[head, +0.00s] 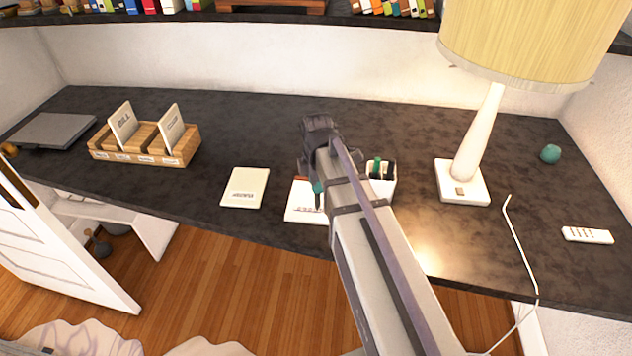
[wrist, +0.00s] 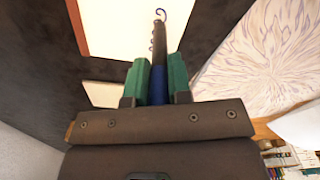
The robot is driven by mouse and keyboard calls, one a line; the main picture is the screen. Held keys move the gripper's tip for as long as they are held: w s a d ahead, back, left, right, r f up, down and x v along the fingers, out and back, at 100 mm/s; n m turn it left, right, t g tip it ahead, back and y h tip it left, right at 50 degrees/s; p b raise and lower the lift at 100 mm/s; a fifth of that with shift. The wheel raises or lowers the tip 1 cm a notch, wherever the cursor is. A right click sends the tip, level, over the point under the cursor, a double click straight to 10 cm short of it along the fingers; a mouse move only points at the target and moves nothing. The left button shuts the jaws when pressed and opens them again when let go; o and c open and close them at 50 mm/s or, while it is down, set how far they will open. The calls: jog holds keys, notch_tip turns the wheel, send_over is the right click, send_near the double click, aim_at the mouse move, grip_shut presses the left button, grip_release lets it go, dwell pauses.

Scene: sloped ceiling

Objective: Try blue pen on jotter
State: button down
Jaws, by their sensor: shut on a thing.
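My gripper (head: 319,188) is over the desk, pointing down at the jotter (head: 298,208), a white pad with a reddish-brown edge. In the wrist view, my gripper (wrist: 158,78) has its two green fingers shut on the blue pen (wrist: 158,74), which has a blue body and a dark front end. The pen's tip points at the white page of the jotter (wrist: 115,28). A small curled blue mark shows at the tip. Whether the tip touches the page is hard to tell. Dark squiggles show on the page in the head view. My arm hides the jotter's right part.
A white pen cup (head: 382,188) with green and dark pens stands just right of the jotter. A cream agenda pad (head: 245,188) lies to its left, beyond it a wooden card box (head: 145,150). A lamp (head: 462,183) and its cord are at right.

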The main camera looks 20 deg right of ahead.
notch_tip(320, 180, up, 6)
jog(key=p, duration=0.5)
jog(key=shift+p, duration=0.3)
jog(key=shift+f, duration=0.1)
